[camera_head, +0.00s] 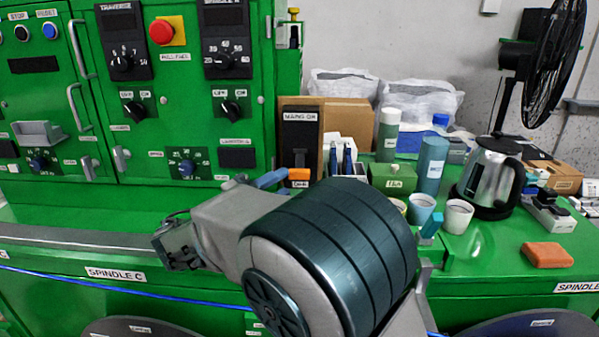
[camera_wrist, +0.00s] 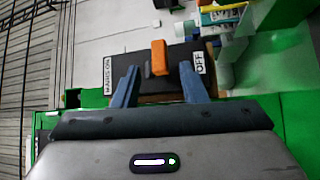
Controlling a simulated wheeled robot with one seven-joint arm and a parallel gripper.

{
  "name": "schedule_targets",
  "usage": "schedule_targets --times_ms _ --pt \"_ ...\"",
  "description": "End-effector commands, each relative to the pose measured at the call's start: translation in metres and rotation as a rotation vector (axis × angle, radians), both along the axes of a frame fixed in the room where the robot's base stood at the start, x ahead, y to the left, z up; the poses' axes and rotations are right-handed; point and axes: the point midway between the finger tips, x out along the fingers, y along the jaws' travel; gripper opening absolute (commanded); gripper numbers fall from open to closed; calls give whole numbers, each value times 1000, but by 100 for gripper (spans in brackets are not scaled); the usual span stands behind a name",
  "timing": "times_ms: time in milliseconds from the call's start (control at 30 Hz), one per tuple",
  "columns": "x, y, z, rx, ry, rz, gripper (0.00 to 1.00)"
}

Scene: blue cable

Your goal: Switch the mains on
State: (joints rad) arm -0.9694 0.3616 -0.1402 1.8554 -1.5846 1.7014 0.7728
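The mains switch is a tall black panel (camera_head: 301,138) on the right side of the green machine, labelled MAINS ON at its top. Its orange handle (camera_head: 299,174) is at the low end, just above the OFF label. In the wrist view, the orange handle (camera_wrist: 159,57) stands between the MAINS ON label at left and the OFF label (camera_wrist: 199,63) at right. My gripper (camera_wrist: 158,72) is open, with a blue finger on each side of the handle and gaps on both sides. In the head view, a blue finger of my gripper (camera_head: 272,179) shows just left of the handle; the other finger cannot be made out.
Right of the switch stand white holders, a green box (camera_head: 392,178), bottles, cups (camera_head: 458,215) and a kettle (camera_head: 490,175). An orange block (camera_head: 547,255) lies at the bench's front right. A blue cable (camera_head: 120,287) runs along the machine's front. Green control panels with knobs are at left.

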Motion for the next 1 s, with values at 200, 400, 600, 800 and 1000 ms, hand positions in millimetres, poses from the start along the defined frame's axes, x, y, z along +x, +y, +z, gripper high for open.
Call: schedule_targets --times_ms 200,400,600,800,1000 --pt "27 -30 6 0 0 -2 39" --pt "39 -43 8 0 0 0 39" --pt "41 -45 8 0 0 0 39" --pt "41 -45 8 0 0 0 19" --pt "41 -45 7 0 1 1 0"
